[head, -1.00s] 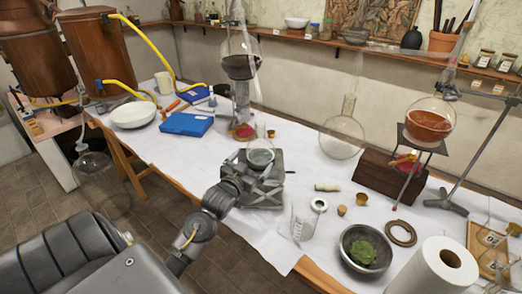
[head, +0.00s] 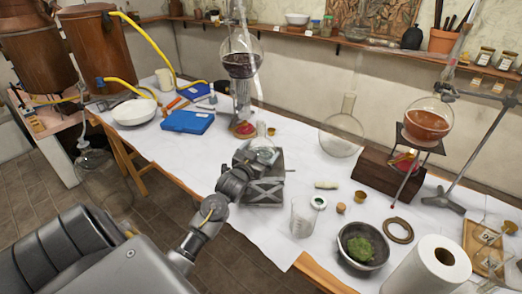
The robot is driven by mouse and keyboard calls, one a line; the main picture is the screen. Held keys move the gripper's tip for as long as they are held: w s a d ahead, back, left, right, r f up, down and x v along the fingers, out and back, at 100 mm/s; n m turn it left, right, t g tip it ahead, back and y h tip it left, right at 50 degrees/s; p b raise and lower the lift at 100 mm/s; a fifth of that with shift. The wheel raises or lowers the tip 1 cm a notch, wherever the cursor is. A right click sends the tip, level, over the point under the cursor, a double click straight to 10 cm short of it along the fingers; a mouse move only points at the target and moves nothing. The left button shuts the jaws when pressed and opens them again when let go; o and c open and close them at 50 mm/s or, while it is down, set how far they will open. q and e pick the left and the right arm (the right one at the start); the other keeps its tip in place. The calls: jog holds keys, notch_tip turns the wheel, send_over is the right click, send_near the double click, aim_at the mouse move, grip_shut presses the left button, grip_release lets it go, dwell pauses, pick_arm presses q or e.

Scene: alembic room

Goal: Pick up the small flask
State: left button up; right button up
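A small clear glass flask (head: 265,153) sits at the top of a grey lab jack (head: 265,192) in the middle of the white-covered table. My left gripper (head: 253,158) is at the flask's near left side, over the jack's top. Its fingers overlap the glass in the head view. I cannot tell whether they touch the flask or how far apart they are. The lower part of the flask is partly hidden by the gripper. My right gripper is not in view.
A tall glass apparatus with dark liquid (head: 241,66) stands behind the jack. A glass beaker (head: 303,217), a bowl of green herbs (head: 362,246) and a paper roll (head: 428,268) stand to the right. A large empty round flask (head: 341,136) is farther back.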

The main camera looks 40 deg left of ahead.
pick_arm(q)
jog(key=c, duration=0.6)
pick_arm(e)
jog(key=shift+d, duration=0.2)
pick_arm(q)
jog(key=shift+r, duration=0.25)
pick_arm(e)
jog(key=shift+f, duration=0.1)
pick_arm(q)
jog(key=shift+r, duration=0.45)
jog(key=shift+b+v, duration=1.75)
jog(key=shift+v, duration=7.15)
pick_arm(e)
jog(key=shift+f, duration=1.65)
pick_arm(q)
jog(key=shift+r, duration=0.15)
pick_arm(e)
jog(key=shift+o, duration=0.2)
